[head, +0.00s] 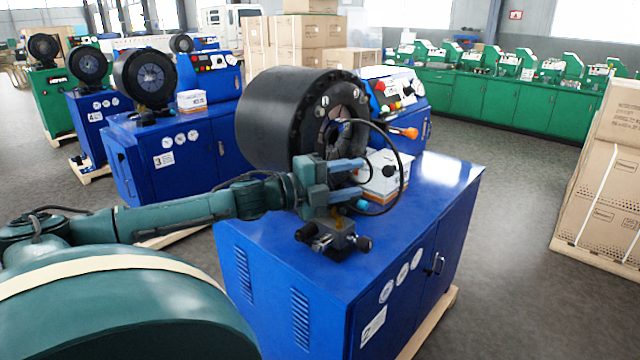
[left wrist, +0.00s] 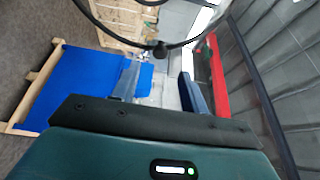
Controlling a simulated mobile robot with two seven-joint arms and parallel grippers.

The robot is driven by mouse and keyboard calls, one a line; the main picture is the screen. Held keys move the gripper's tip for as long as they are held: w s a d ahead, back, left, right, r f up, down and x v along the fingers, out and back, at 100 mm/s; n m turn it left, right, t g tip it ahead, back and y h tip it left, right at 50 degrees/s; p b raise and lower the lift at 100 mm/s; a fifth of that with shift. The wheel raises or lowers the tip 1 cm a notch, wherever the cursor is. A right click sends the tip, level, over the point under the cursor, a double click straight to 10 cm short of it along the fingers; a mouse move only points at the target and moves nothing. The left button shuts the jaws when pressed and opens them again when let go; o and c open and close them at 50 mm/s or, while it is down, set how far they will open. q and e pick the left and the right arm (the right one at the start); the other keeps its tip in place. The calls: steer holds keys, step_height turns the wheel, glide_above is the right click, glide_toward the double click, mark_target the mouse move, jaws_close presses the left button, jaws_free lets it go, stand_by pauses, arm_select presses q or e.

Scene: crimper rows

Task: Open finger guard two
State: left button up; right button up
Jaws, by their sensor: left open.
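Crimper two is the blue cabinet (head: 290,250) with a "2" label and a big black round crimping head (head: 275,120). A thin black hoop (head: 404,175), which looks like its finger guard, stands in front of the head's die opening (head: 343,128). The hoop also curves across the top of the left wrist view (left wrist: 205,32), with a dark round knob (left wrist: 159,50) on it. My left gripper (head: 363,182) is open with nothing between its blue fingers, close to the hoop; I cannot tell whether they touch. The fingers also show in the left wrist view (left wrist: 160,78). My right gripper is out of view.
A white box (head: 382,183) stands on the cabinet top behind the gripper. An orange-tipped handle (head: 405,132) sticks out beside the head, near a control panel (head: 392,92). Crimper three (head: 185,150) stands to the left. Stacked cartons (head: 605,180) stand at the right, across open floor.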

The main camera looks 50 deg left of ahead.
arm_select(q)
steer(key=shift+v, duration=2.95)
